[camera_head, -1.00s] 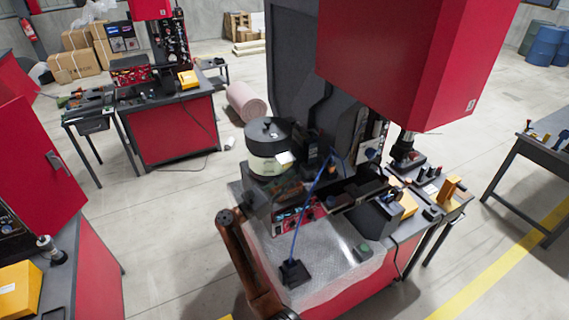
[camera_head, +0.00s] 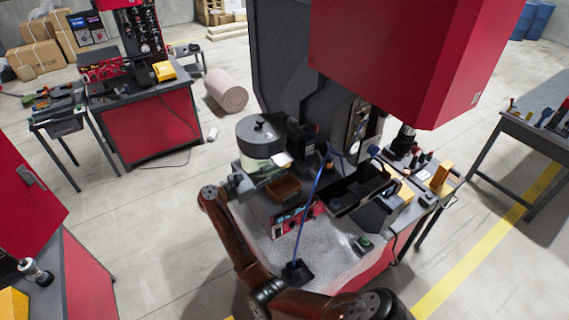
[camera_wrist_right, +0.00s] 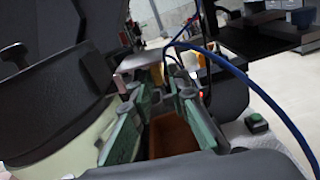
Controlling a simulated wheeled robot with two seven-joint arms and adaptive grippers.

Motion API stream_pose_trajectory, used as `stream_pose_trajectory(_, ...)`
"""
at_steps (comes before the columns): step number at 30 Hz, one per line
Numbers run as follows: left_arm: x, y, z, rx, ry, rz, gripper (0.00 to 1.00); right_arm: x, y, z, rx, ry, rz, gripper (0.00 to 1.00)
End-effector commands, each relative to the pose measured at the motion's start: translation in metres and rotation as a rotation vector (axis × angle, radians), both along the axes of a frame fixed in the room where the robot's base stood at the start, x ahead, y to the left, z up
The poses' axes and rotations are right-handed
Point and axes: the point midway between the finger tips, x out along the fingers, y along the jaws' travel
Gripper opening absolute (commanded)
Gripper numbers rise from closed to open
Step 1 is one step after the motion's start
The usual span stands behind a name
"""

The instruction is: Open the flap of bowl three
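A bowl feeder with a round dark lid (camera_head: 258,133) and a pale lower body stands on the near machine's bench. The lid also fills the left of the right wrist view (camera_wrist_right: 50,95). A small pale plate (camera_head: 283,159) juts from the bowl's right side; I cannot tell whether it is the flap. My right gripper (camera_head: 268,174) is close in front of the bowl and looks faint in the head view. In the wrist view its two greenish fingers (camera_wrist_right: 160,88) stand apart with nothing clearly held between them. My left gripper is not in view.
An open brown tray (camera_head: 284,188) lies below the bowl, and it shows beneath the fingers. A blue cable (camera_head: 312,205) rises from the bench to its right. A black trough (camera_head: 358,190) and a large red housing (camera_head: 410,60) flank the right side. The front benchtop is mostly bare.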

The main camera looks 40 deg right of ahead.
Motion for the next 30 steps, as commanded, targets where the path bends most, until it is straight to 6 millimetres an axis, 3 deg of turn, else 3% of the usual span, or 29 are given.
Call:
stream_pose_trajectory(5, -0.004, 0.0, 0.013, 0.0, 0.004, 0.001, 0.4, -0.003, -0.025, 0.003, -0.003, 0.002, -0.001, 0.16)
stream_pose_trajectory(9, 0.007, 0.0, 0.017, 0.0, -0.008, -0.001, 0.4, -0.003, -0.033, 0.001, -0.001, 0.001, 0.001, 0.16)
stream_pose_trajectory(15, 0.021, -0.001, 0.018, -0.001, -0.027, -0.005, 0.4, -0.003, -0.035, 0.0, -0.001, 0.0, 0.002, 0.16)
stream_pose_trajectory(18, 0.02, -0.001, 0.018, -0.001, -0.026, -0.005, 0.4, -0.004, -0.035, 0.0, -0.001, 0.001, 0.002, 0.15)
stream_pose_trajectory(25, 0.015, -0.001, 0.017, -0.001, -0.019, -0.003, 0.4, -0.003, -0.035, 0.0, -0.001, 0.001, 0.002, 0.0)
stream_pose_trajectory(30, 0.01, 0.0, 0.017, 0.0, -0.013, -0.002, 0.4, -0.003, -0.035, 0.0, -0.001, 0.0, 0.002, 0.0)
